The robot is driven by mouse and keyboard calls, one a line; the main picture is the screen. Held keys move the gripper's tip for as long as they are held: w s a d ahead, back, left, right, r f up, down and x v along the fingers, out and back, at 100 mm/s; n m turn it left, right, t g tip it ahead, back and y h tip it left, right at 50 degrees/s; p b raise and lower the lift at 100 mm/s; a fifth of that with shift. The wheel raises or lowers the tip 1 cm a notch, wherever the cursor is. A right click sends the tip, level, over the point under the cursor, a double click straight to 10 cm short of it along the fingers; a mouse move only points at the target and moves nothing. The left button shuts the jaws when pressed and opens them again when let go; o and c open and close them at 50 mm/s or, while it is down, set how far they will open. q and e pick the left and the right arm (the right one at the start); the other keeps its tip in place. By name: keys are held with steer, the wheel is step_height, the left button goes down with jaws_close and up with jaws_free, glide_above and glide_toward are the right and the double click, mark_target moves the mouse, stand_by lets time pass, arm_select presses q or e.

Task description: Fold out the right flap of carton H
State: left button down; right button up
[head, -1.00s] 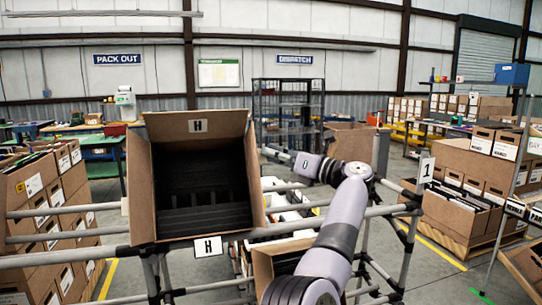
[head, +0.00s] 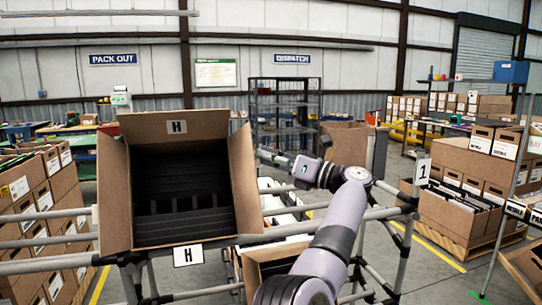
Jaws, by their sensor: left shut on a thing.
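Carton H (head: 118,205) is a tilted brown box at left centre, its dark inside facing me. Its top flap (head: 150,127) bears an H label and stands up; its left flap (head: 113,188) is splayed out. The right flap (head: 244,180) shows as a broad brown panel angled outward. My left gripper (head: 260,153) is at this flap's outer edge, shut on it; the fingertips are small and partly hidden, so the exact hold is hard to see. My left arm rises from the bottom and bends left towards the flap. My right gripper is not in view.
Grey tube rails (head: 300,230) run beneath and beside the carton, with an H sign (head: 188,255) in front. Another open carton (head: 255,262) sits lower, beside my arm. Cartons are stacked at far left, and a pallet of boxes (head: 455,200) stands right.

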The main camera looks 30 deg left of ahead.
arm_select(q)
steer(key=c, duration=2.1)
jaws_free()
steer(key=shift+a+f, duration=0.15)
steer(key=shift+a, duration=0.25)
steer(key=o, duration=0.3)
steer(key=shift+a, duration=0.3)
steer(key=d+f, duration=0.1)
steer(key=d, duration=0.7)
steer(key=shift+f, duration=0.15)
steer(key=shift+w, duration=0.1)
